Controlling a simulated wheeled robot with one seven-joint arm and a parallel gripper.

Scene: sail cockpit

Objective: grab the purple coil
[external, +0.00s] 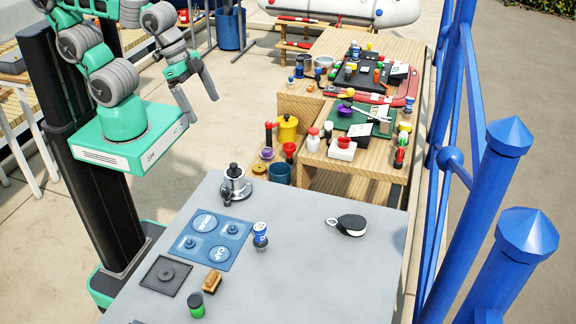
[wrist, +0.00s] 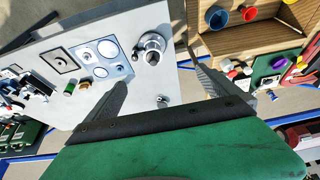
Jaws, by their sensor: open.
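A small purple ring-like thing (external: 267,153), which looks like a coil, lies on the low wooden step beyond the grey table, beside a red-topped item. My gripper (external: 202,108) is raised at the upper left, far from both. Its fingers are spread and empty, also in the wrist view (wrist: 160,72).
The grey table (external: 330,275) holds a metal winch (external: 235,186), a blue panel (external: 215,240) and a black-and-white block (external: 348,225). A blue bucket (external: 279,172), yellow pot (external: 288,128) and red funnel (external: 289,150) crowd the step. Blue railings (external: 490,170) stand at right.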

